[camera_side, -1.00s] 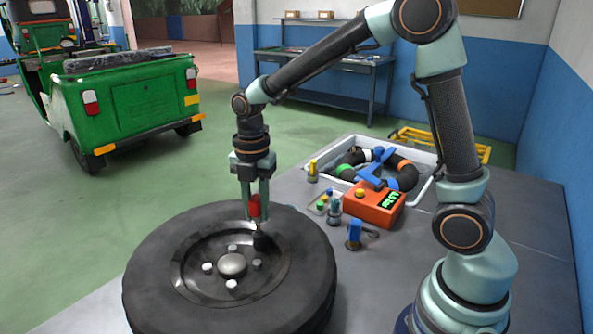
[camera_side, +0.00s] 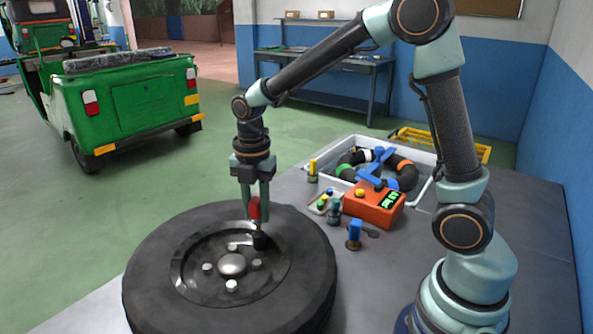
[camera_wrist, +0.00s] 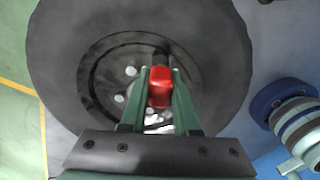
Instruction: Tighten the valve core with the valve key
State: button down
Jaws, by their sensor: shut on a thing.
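The wheel (camera_side: 150,270) lies flat on the grey table, with a black tyre and a dark rim; it also fills much of the wrist view (camera_wrist: 60,60). The valve key has a red handle (camera_side: 254,209) and stands upright between the fingers of my gripper (camera_side: 256,205). In the wrist view my gripper (camera_wrist: 160,92) is shut on the red handle (camera_wrist: 159,86). The key's lower end meets a black valve stem (camera_side: 260,241) at the rim's inner edge. The valve core is hidden, and I cannot tell how far the key sits on it.
A red-orange box with a green display (camera_side: 376,207) stands right of the wheel. Behind it a white tray (camera_side: 318,165) holds dark hoses. A blue-topped fitting (camera_side: 354,233) and a small tray of coloured parts (camera_side: 323,203) stand near the wheel. The table's right side is clear.

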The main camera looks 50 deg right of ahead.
jog(key=shift+f, duration=1.05)
dwell(0.6)
jog(key=m, duration=0.4)
jog(key=shift+m, duration=0.4)
jog(key=m, duration=0.3)
jog(key=shift+m, duration=0.4)
jog(key=m, duration=0.4)
jog(key=shift+m, duration=0.4)
jog(key=m, duration=0.4)
jog(key=shift+m, duration=0.3)
jog(key=c, duration=0.7)
grip_release()
jog(key=shift+o, duration=0.2)
